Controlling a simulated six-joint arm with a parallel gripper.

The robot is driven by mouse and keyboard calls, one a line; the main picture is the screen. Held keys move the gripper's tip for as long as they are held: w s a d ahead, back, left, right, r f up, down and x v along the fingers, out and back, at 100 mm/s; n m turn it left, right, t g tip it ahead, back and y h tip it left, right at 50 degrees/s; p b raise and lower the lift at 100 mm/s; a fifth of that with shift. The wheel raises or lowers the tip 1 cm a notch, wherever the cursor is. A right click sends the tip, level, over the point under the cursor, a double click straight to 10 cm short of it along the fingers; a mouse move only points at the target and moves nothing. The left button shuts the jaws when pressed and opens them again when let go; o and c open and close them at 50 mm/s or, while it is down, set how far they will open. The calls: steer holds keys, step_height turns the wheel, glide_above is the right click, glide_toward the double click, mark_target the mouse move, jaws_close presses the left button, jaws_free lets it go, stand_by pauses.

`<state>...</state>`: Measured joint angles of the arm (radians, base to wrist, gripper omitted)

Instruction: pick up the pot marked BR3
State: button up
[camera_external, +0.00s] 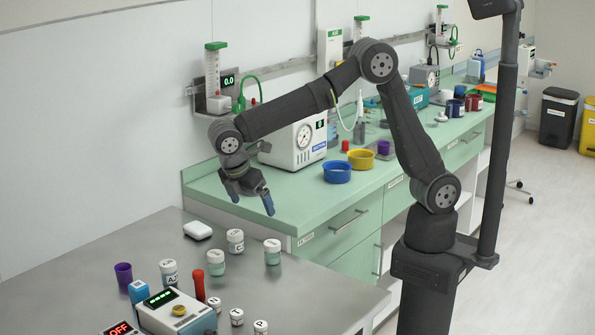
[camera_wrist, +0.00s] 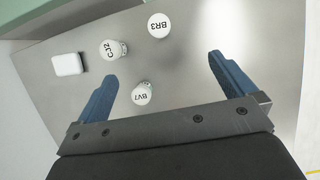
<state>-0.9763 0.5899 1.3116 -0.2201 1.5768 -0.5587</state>
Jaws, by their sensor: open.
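The pot marked BR3 (camera_wrist: 159,26) has a white lid and shows at the top of the wrist view, upright on the grey table. In the external view it appears to be the right-hand pot of the near group (camera_external: 272,252), with a pale green body; its label is not readable there. My gripper (camera_external: 253,203) is open and empty, high above the table and apart from the pot. In the wrist view its blue fingers (camera_wrist: 162,70) stand wide apart, and BR3 lies beyond their tips.
Pot CJ2 (camera_wrist: 112,49) stands left of BR3, and pot BV7 (camera_wrist: 142,93) stands below it in the wrist view. A white box (camera_wrist: 68,64) lies farther left. The green counter (camera_external: 330,200) adjoins the table.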

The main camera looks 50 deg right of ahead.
stand_by(0.3)
steer(key=c, duration=0.7)
steer(key=m+y, duration=0.3)
steer(key=y, duration=0.2)
glide_above(272, 242)
steer(key=f, duration=0.1)
step_height(272, 242, down, 12)
steer(key=shift+w+r, duration=0.1)
steer(key=shift+s+f, duration=0.2)
steer(key=shift+f, duration=2.45)
